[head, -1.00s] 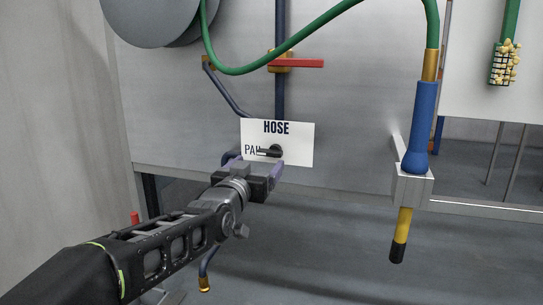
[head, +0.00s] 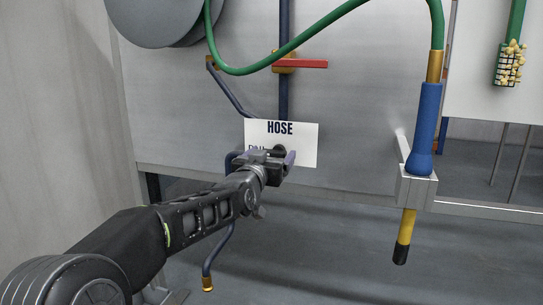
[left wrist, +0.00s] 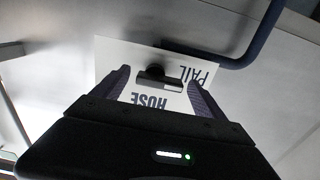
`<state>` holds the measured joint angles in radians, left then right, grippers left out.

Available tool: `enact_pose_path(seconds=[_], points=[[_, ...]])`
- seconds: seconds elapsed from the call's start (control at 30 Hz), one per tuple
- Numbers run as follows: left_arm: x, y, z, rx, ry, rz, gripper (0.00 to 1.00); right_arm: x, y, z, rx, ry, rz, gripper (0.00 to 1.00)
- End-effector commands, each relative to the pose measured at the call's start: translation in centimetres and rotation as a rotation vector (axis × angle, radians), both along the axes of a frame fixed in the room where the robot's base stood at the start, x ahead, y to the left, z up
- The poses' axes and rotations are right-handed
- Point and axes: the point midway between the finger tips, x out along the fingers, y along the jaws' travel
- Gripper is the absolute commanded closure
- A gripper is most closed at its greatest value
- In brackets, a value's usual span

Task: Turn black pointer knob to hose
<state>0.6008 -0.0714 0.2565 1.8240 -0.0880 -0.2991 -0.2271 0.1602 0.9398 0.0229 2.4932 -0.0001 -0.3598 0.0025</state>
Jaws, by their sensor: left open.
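The black pointer knob (head: 280,150) sits on a white label plate (head: 308,142) printed HOSE at the top and PAIL at the left. In the head view my left gripper (head: 277,160) is at the plate and partly hides the knob and the PAIL word. In the left wrist view the knob (left wrist: 155,74) shows between the two open fingers, near their tips, with its pointer bar toward PAIL. The left gripper is open; I cannot tell whether a finger touches the knob. My right gripper is not in view.
A green hose (head: 300,40) hangs above, by a red-handled valve (head: 300,64). A blue and yellow wand (head: 425,125) sits in a metal holder (head: 417,186) to the right. Dark pipes run behind and below the plate. The wall between plate and wand is clear.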

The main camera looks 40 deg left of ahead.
Motion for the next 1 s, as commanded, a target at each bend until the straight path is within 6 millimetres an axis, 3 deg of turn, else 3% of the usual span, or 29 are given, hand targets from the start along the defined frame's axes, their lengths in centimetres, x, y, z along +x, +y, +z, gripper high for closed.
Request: enact_pose_path(seconds=[0.17,0.9,1.0], points=[[-0.03,-0.02,-0.01,0.000,0.000,0.000,0.19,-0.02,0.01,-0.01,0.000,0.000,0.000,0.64],[-0.04,-0.04,-0.01,-0.001,0.000,0.000,0.79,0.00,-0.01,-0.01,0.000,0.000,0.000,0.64],[-0.04,-0.04,-0.01,0.000,0.000,0.000,0.80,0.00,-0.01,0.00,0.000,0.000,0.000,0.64]])
